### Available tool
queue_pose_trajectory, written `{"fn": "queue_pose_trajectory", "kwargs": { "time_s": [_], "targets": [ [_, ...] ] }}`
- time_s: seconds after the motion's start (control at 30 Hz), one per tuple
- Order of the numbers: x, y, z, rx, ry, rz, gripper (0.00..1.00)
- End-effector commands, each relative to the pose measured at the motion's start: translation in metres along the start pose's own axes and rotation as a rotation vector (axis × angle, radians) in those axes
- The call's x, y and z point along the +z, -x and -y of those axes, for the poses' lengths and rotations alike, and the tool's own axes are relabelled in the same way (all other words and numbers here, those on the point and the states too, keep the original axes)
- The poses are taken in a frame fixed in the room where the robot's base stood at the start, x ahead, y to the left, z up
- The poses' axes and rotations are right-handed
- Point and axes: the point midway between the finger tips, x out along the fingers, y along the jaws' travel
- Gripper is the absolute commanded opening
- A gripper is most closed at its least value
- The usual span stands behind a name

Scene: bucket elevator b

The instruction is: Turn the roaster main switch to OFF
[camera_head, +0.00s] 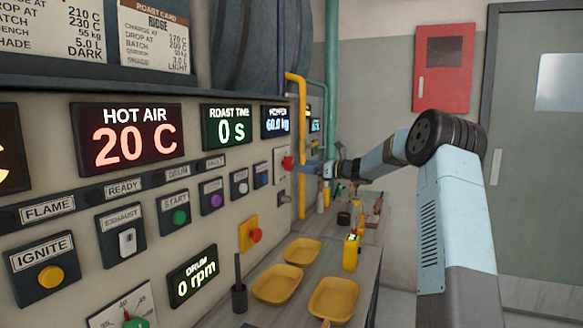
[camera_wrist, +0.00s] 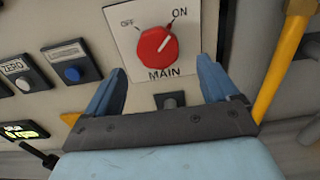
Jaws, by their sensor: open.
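The main switch is a red round knob (camera_wrist: 157,46) on a white plate (camera_wrist: 124,49) marked OFF at upper left, ON at upper right and MAIN below. Its pointer line is turned toward ON. In the head view the red knob (camera_head: 288,163) shows at the far right of the panel. My gripper (camera_wrist: 162,80) is open, its two blue fingers apart, below and to either side of the knob in the wrist view. Nothing is between the fingertips that I can see gripped. In the head view my gripper (camera_head: 312,168) is close to the panel by the knob, its fingers small.
A yellow pipe (camera_wrist: 285,60) runs just right of the switch. A ZERO button (camera_wrist: 22,84) and a blue button (camera_wrist: 72,74) lie left of it. Yellow trays (camera_head: 277,284) and a yellow can (camera_head: 351,252) stand on the counter below. A red emergency knob (camera_head: 255,236) sits lower on the panel.

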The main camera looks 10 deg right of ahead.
Motion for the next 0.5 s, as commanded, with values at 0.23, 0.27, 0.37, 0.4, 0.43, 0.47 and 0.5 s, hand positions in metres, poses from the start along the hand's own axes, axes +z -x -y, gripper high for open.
{"fn": "queue_pose_trajectory", "kwargs": {
  "time_s": [0.23, 0.27, 0.37, 0.4, 0.43, 0.47, 0.5],
  "targets": [
    [-0.001, -0.041, -0.001, 0.001, 0.001, 0.0, 0.88],
    [0.0, -0.045, -0.001, 0.001, 0.001, 0.0, 0.88],
    [0.0, -0.055, -0.001, 0.002, 0.001, 0.0, 0.88],
    [0.0, -0.057, -0.001, 0.002, 0.001, 0.0, 0.88],
    [-0.001, -0.059, -0.001, 0.001, 0.001, -0.001, 0.88],
    [-0.001, -0.06, -0.001, 0.001, 0.001, -0.001, 0.88],
    [0.0, -0.061, 0.0, 0.0, 0.001, -0.001, 0.88]
  ]
}}
